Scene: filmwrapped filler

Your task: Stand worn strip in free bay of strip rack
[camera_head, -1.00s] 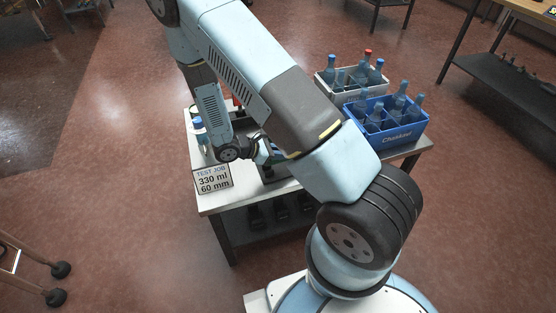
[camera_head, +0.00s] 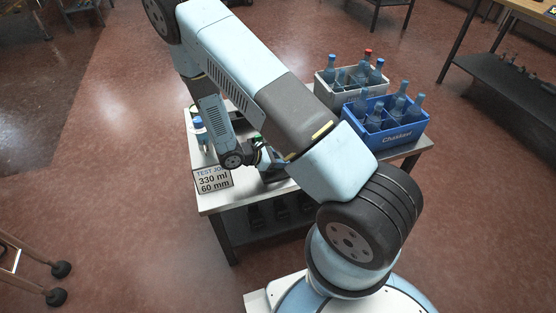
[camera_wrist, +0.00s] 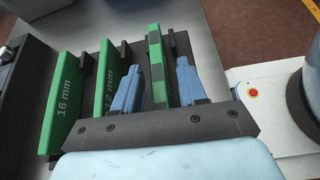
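In the wrist view, a green strip with dark grey patches (camera_wrist: 157,70), its worn look matching the task's strip, stands on edge between my gripper's two blue fingers. My gripper (camera_wrist: 159,64) looks open around it, with a narrow gap on each side. The strip stands beside a dark post of the strip rack (camera_wrist: 173,46). To its left stand a green strip marked 12 mm (camera_wrist: 105,80) and one marked 16 mm (camera_wrist: 65,95). In the head view my gripper (camera_head: 266,158) is low over the table; my arm hides most of the rack, and the strips' lower ends are hidden.
On the grey table (camera_head: 212,203) stand a sign reading 330 ml, 60 mm (camera_head: 213,181), a blue bottle crate (camera_head: 402,137) and a grey bottle crate (camera_head: 326,96). A blue-capped bottle (camera_head: 198,127) stands at the left edge. Dark items lie on the lower shelf.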

